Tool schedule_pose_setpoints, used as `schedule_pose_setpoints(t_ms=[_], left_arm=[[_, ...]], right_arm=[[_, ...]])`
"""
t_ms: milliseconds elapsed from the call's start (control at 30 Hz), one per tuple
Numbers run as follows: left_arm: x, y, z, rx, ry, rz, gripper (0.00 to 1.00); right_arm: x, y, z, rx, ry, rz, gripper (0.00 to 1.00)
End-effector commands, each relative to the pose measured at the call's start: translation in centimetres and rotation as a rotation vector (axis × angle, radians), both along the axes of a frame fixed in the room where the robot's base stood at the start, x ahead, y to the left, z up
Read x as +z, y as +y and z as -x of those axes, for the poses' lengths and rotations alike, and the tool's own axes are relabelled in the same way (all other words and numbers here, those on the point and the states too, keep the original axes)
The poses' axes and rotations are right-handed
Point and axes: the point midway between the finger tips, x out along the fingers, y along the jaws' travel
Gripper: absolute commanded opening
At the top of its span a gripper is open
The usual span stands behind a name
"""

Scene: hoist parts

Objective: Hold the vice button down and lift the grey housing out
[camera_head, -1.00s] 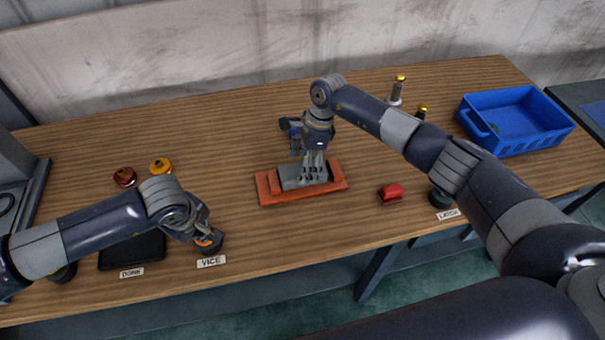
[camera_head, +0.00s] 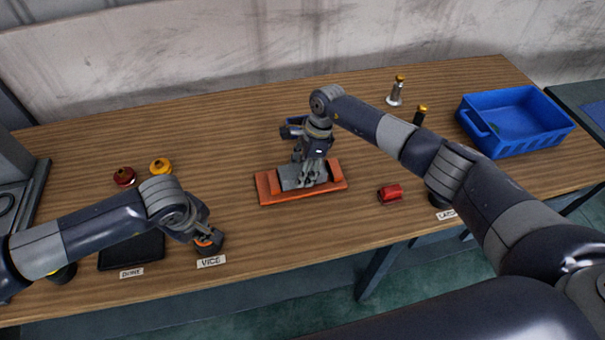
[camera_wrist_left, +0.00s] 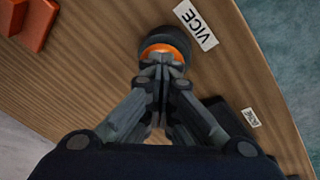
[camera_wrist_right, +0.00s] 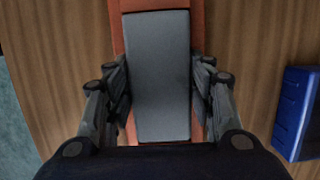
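The vice button (camera_head: 209,243) is an orange cap in a dark round base, behind the VICE label. My left gripper (camera_wrist_left: 162,62) is shut and empty, with its fingertips at the orange cap (camera_wrist_left: 155,50). How far the cap is pressed cannot be told. The grey housing (camera_wrist_right: 160,75) is a block lying in the orange-red vice (camera_head: 263,189), between its jaws. My right gripper (camera_wrist_right: 162,90) is open over it, with one finger on each long side. Narrow gaps seem to show beside the housing. In the head view its fingers (camera_head: 311,173) partly hide the housing.
A red part (camera_head: 390,193) lies right of the vice. A blue crate (camera_head: 515,122) stands at the right, with two gold-topped posts (camera_head: 396,91) left of it. A black pad (camera_head: 131,250) lies left of the vice button.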

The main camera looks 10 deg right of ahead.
Motion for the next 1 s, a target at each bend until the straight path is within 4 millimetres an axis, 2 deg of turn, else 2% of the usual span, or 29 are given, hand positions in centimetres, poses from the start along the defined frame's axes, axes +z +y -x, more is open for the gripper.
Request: schedule_pose_setpoints(t_ms=[367, 1000], left_arm=[[-0.3, 0.1, 0.3, 0.0, 0.007, -0.003, 0.0], [-0.3, 0.1, 0.2, 0.001, 0.006, -0.004, 0.0]], right_arm=[[0.2, 0.1, 0.0, 0.001, -0.001, -0.002, 0.29], [3.8, 0.1, -0.1, 0.001, -0.002, -0.002, 0.29]])
